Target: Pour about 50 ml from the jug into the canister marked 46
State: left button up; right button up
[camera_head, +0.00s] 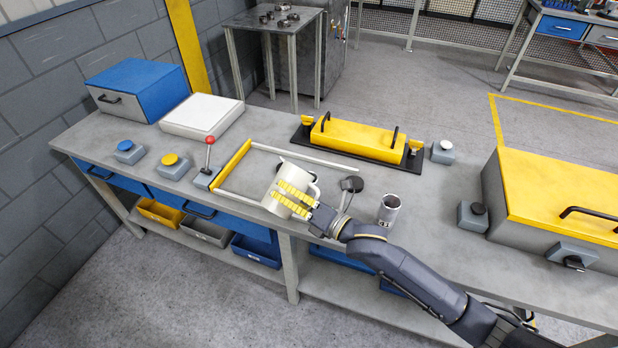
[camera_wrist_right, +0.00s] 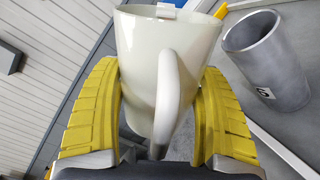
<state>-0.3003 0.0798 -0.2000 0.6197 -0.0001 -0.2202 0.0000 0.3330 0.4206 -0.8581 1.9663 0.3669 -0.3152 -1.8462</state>
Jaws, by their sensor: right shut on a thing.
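My right gripper (camera_head: 294,200) is shut on the cream-white jug (camera_head: 288,183), with its yellow fingers on both sides of it. The jug is held over the front half of the bench and looks tilted; its contents cannot be seen. In the right wrist view the jug (camera_wrist_right: 143,60) is between the fingers (camera_wrist_right: 160,115), its handle facing the camera. A grey metal canister (camera_wrist_right: 275,65) stands just right of it there, open at the top, its label only partly readable, perhaps a 6. In the head view a grey canister (camera_head: 390,212) stands right of the gripper; its mark is unreadable.
A yellow-and-grey frame (camera_head: 236,165) and a red-knobbed lever (camera_head: 209,150) are left of the jug. A dark round object (camera_head: 351,184) is right of it. A yellow handled cover (camera_head: 355,138) lies behind, and a large yellow-topped box (camera_head: 560,195) stands right.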

aim_at(299, 189)
jog(key=shift+r+m, duration=0.65)
jog(key=shift+m, duration=0.05)
jog(key=shift+r+m, duration=0.6)
jog(key=shift+m, duration=0.2)
jog(key=shift+w+d+r+m, duration=0.25)
jog(key=shift+r+m, duration=0.1)
jog(key=shift+m, duration=0.15)
dwell(2.6)
jog(key=shift+s+a+f+n, duration=0.15)
jog(key=shift+f+n, duration=0.1)
jog(key=shift+n, duration=0.05)
jog(key=shift+s+a+f+n, duration=0.1)
jog(key=shift+f+n, duration=1.15)
jog(key=shift+n, duration=0.55)
jog(key=shift+r+n, duration=0.4)
jog(key=shift+r, duration=0.05)
jog(key=shift+r, duration=0.1)
